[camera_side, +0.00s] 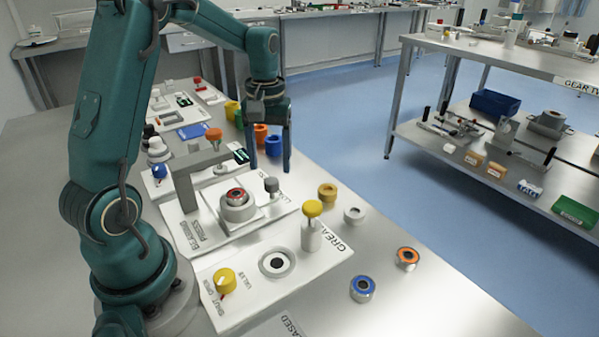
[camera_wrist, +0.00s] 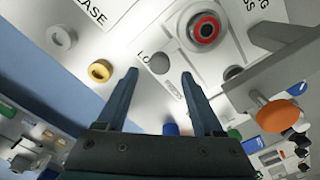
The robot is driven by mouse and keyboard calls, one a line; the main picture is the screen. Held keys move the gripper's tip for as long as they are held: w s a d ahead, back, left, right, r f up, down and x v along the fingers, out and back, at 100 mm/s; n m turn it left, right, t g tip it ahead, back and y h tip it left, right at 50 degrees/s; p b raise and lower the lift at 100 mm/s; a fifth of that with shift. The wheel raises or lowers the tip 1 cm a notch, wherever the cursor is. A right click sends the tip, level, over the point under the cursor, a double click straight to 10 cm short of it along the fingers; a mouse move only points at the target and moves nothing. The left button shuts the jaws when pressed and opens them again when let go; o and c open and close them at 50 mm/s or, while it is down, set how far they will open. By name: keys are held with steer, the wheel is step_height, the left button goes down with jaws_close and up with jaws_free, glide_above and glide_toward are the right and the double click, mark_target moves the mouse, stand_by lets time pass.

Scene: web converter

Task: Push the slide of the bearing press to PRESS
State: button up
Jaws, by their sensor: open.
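The bearing press has a white base plate (camera_side: 212,222) and a grey overhead arm (camera_side: 186,172) with an orange knob (camera_side: 214,134). A red-ringed bearing (camera_side: 236,195) sits in its round holder. The slide's grey knob (camera_side: 271,185) stands near the plate's far right corner; it also shows in the wrist view (camera_wrist: 160,63), beside letters "LO", with a small PRESS label nearby. My gripper (camera_side: 269,168) is open and empty, fingers pointing down, close to the grey knob. In the wrist view, the knob appears between the fingertips (camera_wrist: 159,74); contact cannot be told.
A grease station with a yellow-topped post (camera_side: 312,226) and a yellow valve knob (camera_side: 225,281) stands in front. A yellow ring (camera_side: 327,192) and a white ring (camera_side: 354,214) lie right of the press. Orange (camera_side: 261,136) and blue (camera_side: 273,146) bins stand behind the gripper.

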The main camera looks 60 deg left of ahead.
mark_target(271, 180)
steer(key=shift+f, duration=2)
jaws_close()
steer(key=shift+r, duration=0.1)
